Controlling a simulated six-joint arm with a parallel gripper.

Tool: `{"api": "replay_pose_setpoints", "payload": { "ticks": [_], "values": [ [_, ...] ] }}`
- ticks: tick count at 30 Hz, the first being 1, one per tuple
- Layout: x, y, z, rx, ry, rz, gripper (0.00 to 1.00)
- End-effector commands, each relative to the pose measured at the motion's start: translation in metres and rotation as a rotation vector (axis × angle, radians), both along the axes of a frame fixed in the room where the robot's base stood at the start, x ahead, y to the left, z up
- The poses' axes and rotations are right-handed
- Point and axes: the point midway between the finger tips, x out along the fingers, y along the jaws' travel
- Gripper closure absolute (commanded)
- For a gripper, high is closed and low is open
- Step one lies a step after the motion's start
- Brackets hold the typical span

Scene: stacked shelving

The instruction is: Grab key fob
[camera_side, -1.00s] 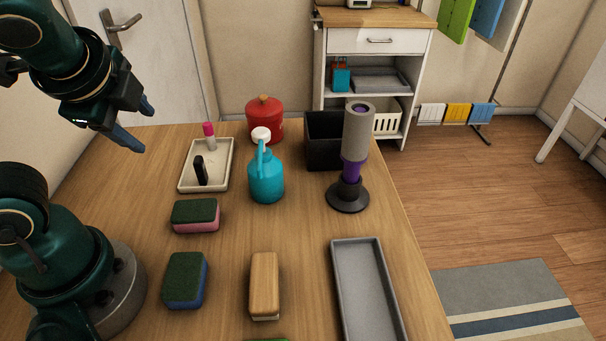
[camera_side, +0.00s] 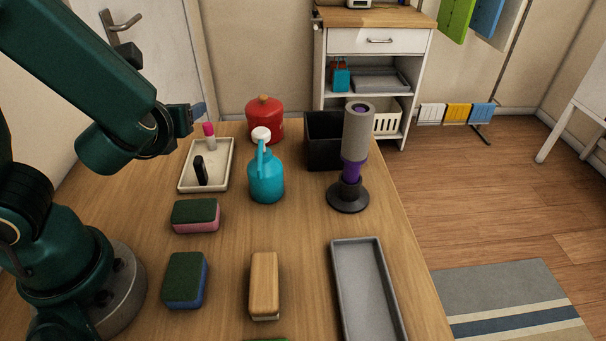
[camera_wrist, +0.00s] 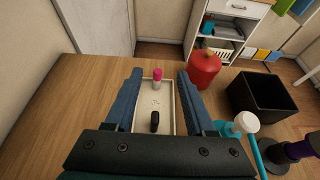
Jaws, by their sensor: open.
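The key fob is most likely the small black upright object (camera_side: 200,170) in the shallow cream tray (camera_side: 186,186). In the wrist view the black object (camera_wrist: 155,121) shows between my fingers, in the near part of the tray (camera_wrist: 143,122). A pink-capped tube (camera_side: 209,136) stands in the same tray behind it; it also shows in the wrist view (camera_wrist: 157,79). My gripper (camera_side: 198,112) is open and empty, above and behind the tray's left side in the side view. In the wrist view its blue fingers (camera_wrist: 158,76) spread to either side of the tray.
A teal bottle (camera_side: 266,178) stands just right of the tray, with a red canister (camera_side: 264,121) behind it. A black bin (camera_side: 322,143) and a grey-purple cylinder on a stand (camera_side: 352,160) are further right. Sponges (camera_side: 195,215) lie in front.

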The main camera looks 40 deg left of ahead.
Motion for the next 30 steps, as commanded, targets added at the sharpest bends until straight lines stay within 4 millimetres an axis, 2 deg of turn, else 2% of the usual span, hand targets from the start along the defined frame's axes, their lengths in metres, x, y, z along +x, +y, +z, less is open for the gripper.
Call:
{"api": "replay_pose_setpoints", "payload": {
  "ticks": [1, 9, 18, 25, 30],
  "values": [
    [0.0, 0.0, -0.011, 0.013, 0.016, -0.002, 0.45],
    [-0.001, 0.0, -0.058, 0.01, 0.016, -0.002, 0.45],
    [0.0, 0.0, -0.101, 0.004, 0.005, 0.0, 0.45],
    [0.001, 0.001, -0.114, -0.002, -0.001, 0.002, 0.45],
    [0.007, 0.009, -0.118, -0.002, -0.001, 0.007, 0.45]
  ]
}}
